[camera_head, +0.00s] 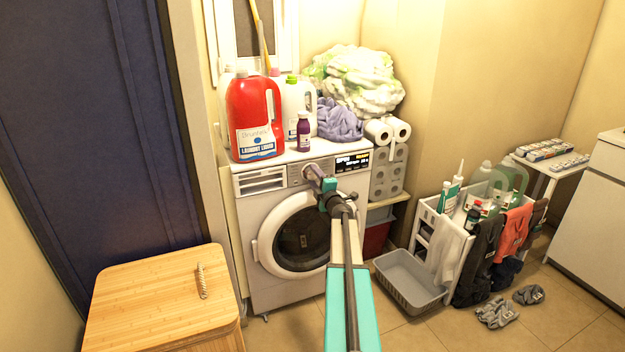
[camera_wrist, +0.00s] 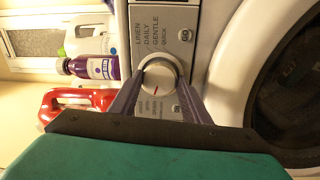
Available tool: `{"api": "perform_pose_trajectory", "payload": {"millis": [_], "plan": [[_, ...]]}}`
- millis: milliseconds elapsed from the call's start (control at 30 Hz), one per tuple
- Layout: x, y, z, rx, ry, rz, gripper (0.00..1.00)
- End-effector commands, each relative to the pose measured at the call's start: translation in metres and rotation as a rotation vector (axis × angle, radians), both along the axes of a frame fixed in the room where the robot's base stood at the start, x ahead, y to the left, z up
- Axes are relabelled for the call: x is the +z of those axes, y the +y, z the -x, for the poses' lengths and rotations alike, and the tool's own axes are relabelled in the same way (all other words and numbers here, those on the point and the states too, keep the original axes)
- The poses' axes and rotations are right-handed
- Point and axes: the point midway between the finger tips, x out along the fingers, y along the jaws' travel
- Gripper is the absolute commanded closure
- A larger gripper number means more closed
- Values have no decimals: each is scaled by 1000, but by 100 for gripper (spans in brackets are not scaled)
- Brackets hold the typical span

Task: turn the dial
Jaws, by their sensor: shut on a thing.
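The washer (camera_head: 262,215) stands against the back wall, with its round door at the front. Its dial (camera_wrist: 159,75) is a round light knob with a red mark, set in a grey panel with printed programme names such as LINEN, DAILY and GENTLE. My gripper (camera_wrist: 158,82) is at the dial, with one finger on each side of it, and is shut on it. In the head view my gripper (camera_head: 318,175) reaches the panel at the washer's upper front and largely covers the dial there.
A red detergent jug (camera_head: 254,118), a purple bottle (camera_head: 303,132) and a purple cloth (camera_head: 338,121) stand or lie on the washer top, above the panel. A wooden box (camera_head: 160,295) is at front left. A grey basin (camera_head: 408,280) lies on the floor at right.

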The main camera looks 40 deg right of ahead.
Motion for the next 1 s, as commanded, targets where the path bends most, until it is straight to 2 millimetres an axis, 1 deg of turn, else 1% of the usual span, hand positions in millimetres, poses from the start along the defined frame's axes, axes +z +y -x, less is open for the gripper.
{"api": "perform_pose_trajectory", "payload": {"millis": [33, 100, 133, 200, 233, 667, 867, 1000], "plan": [[3, 1, -3, 6, -5, 1, 79], [3, 1, -3, 6, -5, 0, 79], [3, 1, -3, 6, -5, 0, 54], [3, 1, -3, 5, -5, 0, 42], [3, 1, -2, 4, -4, 0, 38], [1, 1, 2, 0, -2, -1, 38], [0, 6, 13, 0, -2, -1, 38], [-1, 12, 24, 1, -2, -1, 38]]}}
